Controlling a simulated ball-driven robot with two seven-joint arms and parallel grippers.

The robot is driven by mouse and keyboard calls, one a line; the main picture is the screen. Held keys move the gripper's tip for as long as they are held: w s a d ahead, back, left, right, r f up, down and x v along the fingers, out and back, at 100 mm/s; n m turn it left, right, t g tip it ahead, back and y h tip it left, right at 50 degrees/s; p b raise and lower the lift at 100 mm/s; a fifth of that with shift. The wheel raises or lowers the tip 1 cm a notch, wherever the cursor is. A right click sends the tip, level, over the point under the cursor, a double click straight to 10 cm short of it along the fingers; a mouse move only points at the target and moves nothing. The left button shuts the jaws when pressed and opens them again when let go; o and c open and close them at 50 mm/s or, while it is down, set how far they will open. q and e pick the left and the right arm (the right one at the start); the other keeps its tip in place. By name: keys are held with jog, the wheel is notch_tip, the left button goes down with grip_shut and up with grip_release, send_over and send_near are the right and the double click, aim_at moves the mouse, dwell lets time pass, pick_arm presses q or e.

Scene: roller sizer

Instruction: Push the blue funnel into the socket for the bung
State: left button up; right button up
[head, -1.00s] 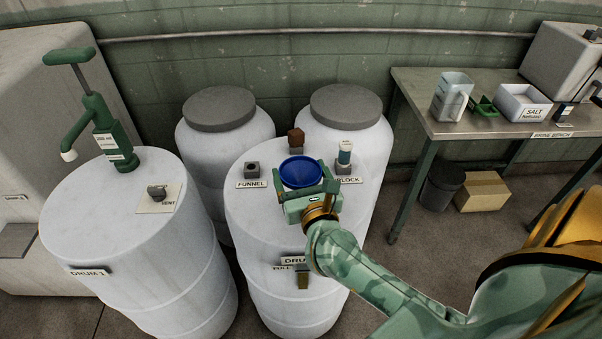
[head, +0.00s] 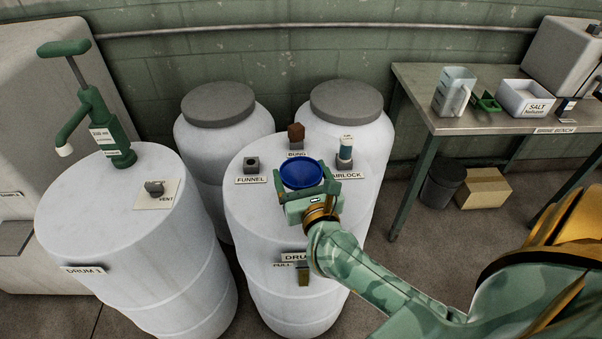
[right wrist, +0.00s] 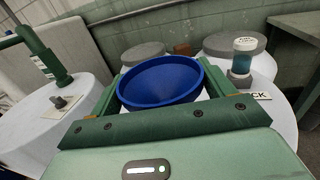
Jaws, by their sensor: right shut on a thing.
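My right gripper (head: 302,193) is shut on the blue funnel (head: 301,172) and holds it above the front part of the drum top (head: 240,200). The funnel's wide mouth faces up; its lower end is hidden by the gripper. In the right wrist view the funnel (right wrist: 160,80) sits between the two green fingers. The label BUNG (head: 296,154) stands just behind the funnel, with a brown block-shaped bung (head: 296,132) behind it in its socket. The socket marked FUNNEL (head: 251,165) is at the left and looks empty. My left gripper is not in view.
A clear and blue cylinder (head: 345,150) stands at the right of the drum top by a partly hidden label. Drum 1 (head: 80,225) with a green pump (head: 110,130) is at the left. A bench (head: 440,118) stands at the back right.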

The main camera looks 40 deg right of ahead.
jog(key=shift+f+b, duration=0.6)
jog(key=shift+f, duration=0.2)
jog(key=o, duration=0.9)
jog(key=shift+s, duration=0.15)
jog(key=v, duration=1.6)
